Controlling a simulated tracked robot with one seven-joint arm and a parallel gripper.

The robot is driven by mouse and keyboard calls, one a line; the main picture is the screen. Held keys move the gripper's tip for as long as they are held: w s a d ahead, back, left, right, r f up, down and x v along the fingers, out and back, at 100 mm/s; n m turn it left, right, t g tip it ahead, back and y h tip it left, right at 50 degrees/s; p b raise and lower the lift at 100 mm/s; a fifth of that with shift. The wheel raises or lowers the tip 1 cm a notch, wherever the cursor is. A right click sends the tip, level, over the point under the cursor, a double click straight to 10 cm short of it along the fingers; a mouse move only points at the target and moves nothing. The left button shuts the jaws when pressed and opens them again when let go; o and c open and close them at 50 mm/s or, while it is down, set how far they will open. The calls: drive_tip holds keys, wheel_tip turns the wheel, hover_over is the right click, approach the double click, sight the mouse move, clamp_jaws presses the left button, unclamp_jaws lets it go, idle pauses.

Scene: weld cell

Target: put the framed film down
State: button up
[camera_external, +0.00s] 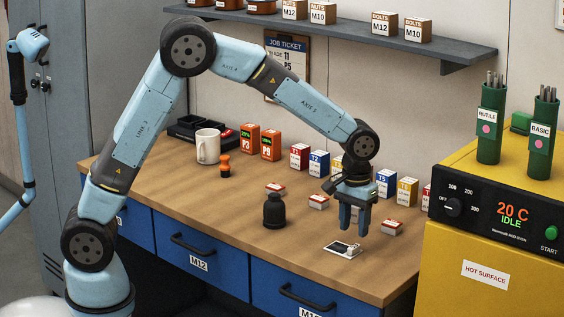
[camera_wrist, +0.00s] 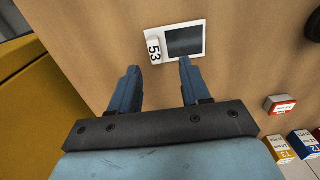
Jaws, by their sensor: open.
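The framed film (camera_external: 342,249) lies flat on the wooden bench near its front edge. It is a small white frame with a dark window, and in the wrist view the film (camera_wrist: 184,41) shows a tag reading 53 at its left end. My gripper (camera_external: 354,231) points down just above it, fingers apart. In the wrist view my gripper (camera_wrist: 157,65) has its fingertips just short of the film's near edge, with nothing between them. Whether a fingertip touches the frame I cannot tell.
A black bottle (camera_external: 274,211) stands left of my gripper. Small red-and-white boxes (camera_external: 391,227) lie close by, with a row of coloured boxes (camera_external: 386,183) behind. The yellow oven (camera_external: 490,215) stands to the right. The bench front (camera_external: 300,255) is clear.

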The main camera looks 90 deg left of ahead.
sight(356, 245)
drive_tip(key=f, duration=0.5)
drive_tip(key=shift+w+d, duration=0.25)
drive_tip(key=shift+c, duration=0.2)
drive_tip(key=shift+r, duration=0.1)
clamp_jaws()
